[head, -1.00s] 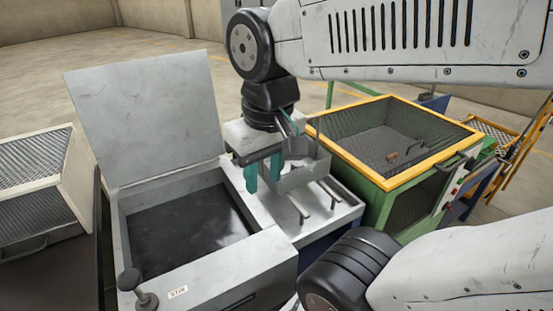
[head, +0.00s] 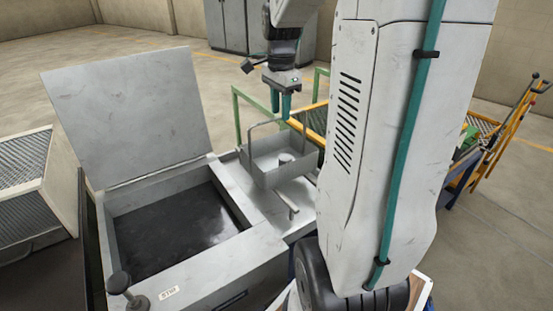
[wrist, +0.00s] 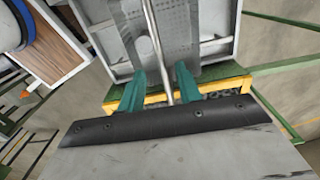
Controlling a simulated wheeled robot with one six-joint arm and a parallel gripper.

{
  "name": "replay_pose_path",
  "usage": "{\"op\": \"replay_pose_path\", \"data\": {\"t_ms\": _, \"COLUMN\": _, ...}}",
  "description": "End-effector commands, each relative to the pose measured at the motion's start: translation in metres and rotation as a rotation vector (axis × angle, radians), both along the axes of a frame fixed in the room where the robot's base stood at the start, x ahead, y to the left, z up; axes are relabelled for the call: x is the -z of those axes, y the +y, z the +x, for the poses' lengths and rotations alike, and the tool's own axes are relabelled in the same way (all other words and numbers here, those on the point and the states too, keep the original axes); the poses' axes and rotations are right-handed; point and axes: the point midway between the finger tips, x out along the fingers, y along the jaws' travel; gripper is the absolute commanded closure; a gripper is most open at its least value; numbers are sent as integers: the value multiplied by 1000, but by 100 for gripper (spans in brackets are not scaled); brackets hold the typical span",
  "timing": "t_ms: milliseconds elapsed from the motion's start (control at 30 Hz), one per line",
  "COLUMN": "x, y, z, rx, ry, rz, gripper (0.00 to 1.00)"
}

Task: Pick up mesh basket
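The mesh basket (head: 268,178) is a grey open box with a thin arched handle. It stands upright on the pale ledge (head: 238,188) right of the open tank. A small grey cylinder (head: 285,158) is inside it. My gripper (head: 281,112) points down above the basket, at the top of its handle. In the wrist view, the handle bar (wrist: 154,40) runs between the teal fingers of my gripper (wrist: 161,88). Both fingers stand apart with gaps beside the bar, so the gripper is open. My arm hides the right side of the ledge in the head view.
The open tank (head: 112,230) with dark contents has its lid (head: 128,118) raised at the left. A knobbed post (head: 120,284) stands at its front corner. A mesh-sided crate (head: 25,190) is at far left. Grey cabinets (head: 228,25) stand behind on open floor.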

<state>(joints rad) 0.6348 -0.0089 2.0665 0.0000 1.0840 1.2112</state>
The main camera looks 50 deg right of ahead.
Motion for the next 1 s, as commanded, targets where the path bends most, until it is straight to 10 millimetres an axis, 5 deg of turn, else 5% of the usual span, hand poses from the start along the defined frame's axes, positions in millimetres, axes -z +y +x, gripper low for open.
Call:
{"op": "replay_pose_path", "data": {"t_ms": 300, "x": 45, "y": 1, "z": 4, "rx": -3, "ry": 3, "rz": 2, "gripper": 66}}
{"op": "replay_pose_path", "data": {"t_ms": 633, "x": 52, "y": 1, "z": 4, "rx": -4, "ry": 0, "rz": 0, "gripper": 66}}
{"op": "replay_pose_path", "data": {"t_ms": 767, "x": 51, "y": 1, "z": 4, "rx": -4, "ry": 0, "rz": 0, "gripper": 100}}
{"op": "replay_pose_path", "data": {"t_ms": 1000, "x": 51, "y": 1, "z": 4, "rx": -4, "ry": 0, "rz": 0, "gripper": 100}}
